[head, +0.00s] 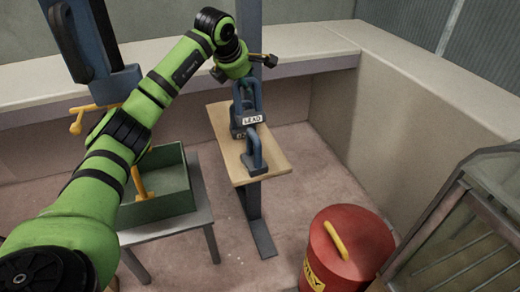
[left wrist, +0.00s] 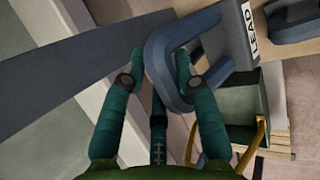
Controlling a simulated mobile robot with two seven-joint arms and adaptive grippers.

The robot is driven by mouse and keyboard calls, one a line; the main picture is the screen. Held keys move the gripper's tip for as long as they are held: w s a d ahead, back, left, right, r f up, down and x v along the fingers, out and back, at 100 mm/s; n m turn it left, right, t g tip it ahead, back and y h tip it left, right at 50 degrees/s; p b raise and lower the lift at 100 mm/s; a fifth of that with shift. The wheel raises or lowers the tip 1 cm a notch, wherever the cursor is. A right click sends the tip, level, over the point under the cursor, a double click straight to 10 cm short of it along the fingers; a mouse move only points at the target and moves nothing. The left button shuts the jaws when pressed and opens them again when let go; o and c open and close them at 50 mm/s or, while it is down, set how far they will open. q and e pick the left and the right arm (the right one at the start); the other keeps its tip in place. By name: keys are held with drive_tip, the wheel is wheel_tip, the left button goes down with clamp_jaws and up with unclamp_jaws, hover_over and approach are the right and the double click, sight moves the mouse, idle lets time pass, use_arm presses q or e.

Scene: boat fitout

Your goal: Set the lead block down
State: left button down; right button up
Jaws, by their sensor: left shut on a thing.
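The lead block (head: 252,120) is dark blue-grey with a white LEAD label and a loop handle on top. My left gripper (head: 247,80) is shut on this handle from above. In the left wrist view, the two teal fingers of my left gripper (left wrist: 157,80) stand on either side of the lead block's handle (left wrist: 160,52). The lead block is over the pale wooden top (head: 221,127); I cannot tell whether it touches anything below. My right gripper is not in view.
Another handled block (head: 256,158) stands on the wooden top in front, and one is partly hidden behind the lead block. A green open box (head: 172,207) sits on a grey table at left. A red drum (head: 350,262) with a yellow handle stands at lower right.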

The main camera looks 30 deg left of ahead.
sight(246, 111)
use_arm(q)
wheel_tip(246, 111, down, 9)
drive_tip(key=b, duration=0.1)
drive_tip(key=shift+w+f+b, duration=0.2)
drive_tip(key=shift+b, duration=0.15)
drive_tip(key=c, duration=1.1)
unclamp_jaws()
drive_tip(key=shift+s+f, duration=0.15)
drive_tip(key=shift+f, duration=0.15)
drive_tip(key=shift+o, duration=0.9)
drive_tip(key=shift+r, duration=0.1)
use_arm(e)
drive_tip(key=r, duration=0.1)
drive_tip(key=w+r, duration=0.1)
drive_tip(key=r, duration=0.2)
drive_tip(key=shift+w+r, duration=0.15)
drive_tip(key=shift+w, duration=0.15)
